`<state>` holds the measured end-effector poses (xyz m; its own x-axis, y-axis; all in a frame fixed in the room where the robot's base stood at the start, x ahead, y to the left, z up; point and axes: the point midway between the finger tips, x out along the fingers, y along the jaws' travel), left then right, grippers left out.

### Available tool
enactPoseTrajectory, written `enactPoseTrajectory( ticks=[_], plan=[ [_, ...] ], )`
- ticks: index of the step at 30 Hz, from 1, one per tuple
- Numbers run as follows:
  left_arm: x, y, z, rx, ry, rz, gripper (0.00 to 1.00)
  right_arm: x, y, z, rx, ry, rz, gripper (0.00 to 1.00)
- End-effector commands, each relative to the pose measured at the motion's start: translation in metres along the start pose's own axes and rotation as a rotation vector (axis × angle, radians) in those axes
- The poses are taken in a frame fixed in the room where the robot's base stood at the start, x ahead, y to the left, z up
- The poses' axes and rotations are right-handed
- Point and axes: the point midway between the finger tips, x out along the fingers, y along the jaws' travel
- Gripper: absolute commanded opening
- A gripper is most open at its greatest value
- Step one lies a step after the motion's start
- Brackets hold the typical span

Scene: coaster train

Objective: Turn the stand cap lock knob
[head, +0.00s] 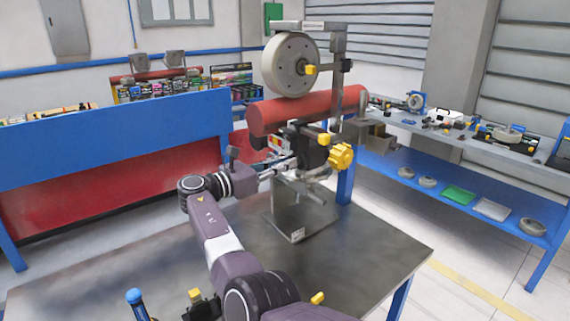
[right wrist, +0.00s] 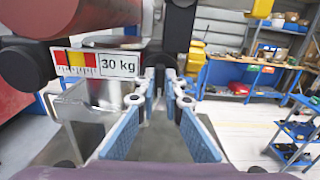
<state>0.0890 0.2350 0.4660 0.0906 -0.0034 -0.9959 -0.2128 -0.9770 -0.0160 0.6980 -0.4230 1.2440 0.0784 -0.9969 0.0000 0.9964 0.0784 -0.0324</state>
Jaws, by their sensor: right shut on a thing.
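The stand rises from a grey metal base plate (head: 300,228) on the table. It carries a red roller (head: 305,110) and a pale wheel (head: 291,65) above it. A black clamp block (head: 312,152) sits below the roller, with a large yellow hand knob (head: 341,156) on its right. My right gripper (head: 290,165) reaches the left side of the block. In the right wrist view its blue-padded fingers (right wrist: 160,90) are shut at the tips on a small dark knob at the stand, mostly hidden by the fingers. Its turn angle cannot be told. My left gripper is out of view.
A "30 kg" label (right wrist: 118,65) and a black round end (right wrist: 22,66) are close left of my gripper in the wrist view. The grey table (head: 375,258) is clear right of the base. A blue-framed bench (head: 450,190) stands behind right.

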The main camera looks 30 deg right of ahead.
Motion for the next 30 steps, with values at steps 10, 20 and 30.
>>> enactPoseTrajectory(
  ticks=[10, 20, 30],
  plan=[
    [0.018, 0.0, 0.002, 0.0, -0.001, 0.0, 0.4, 0.001, -0.001, -0.003, 0.125, -0.002, -0.001, 0.0],
    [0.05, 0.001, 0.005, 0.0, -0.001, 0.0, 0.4, 0.001, -0.002, -0.005, 0.412, -0.003, 0.0, 0.0],
    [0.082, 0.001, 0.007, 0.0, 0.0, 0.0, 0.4, 0.0, -0.003, -0.005, 0.736, -0.002, 0.0, 0.0]
  ],
)
